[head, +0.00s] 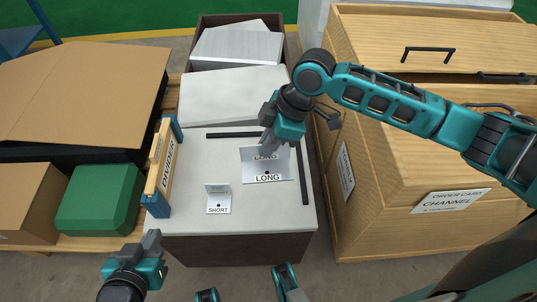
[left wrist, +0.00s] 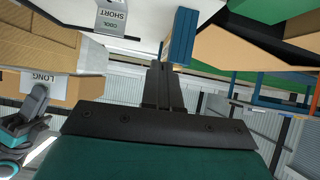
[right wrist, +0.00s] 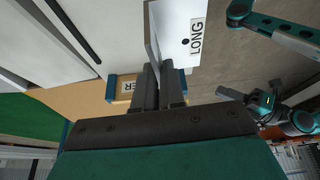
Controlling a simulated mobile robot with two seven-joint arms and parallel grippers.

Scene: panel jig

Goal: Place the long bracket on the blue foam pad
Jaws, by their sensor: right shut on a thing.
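The long bracket (head: 278,172) is a pale L-shaped piece with a LONG label, on or just over the white worktop; I cannot tell if it touches. My right gripper (head: 268,146) is shut on its upright plate from above. In the right wrist view, the bracket (right wrist: 172,35) shows between the fingertips (right wrist: 160,72). My left gripper (head: 152,238) is shut and empty off the worktop's front left corner; its fingers (left wrist: 163,72) are together in the left wrist view. I cannot make out a blue foam pad in any view.
A short bracket (head: 218,190) stands left of the long one. A wooden divider (head: 163,165) with blue ends stands at the worktop's left edge. Dark strips (head: 304,180) lie at the right and back. A wooden cabinet (head: 385,175) is at right, a green box (head: 100,200) at left.

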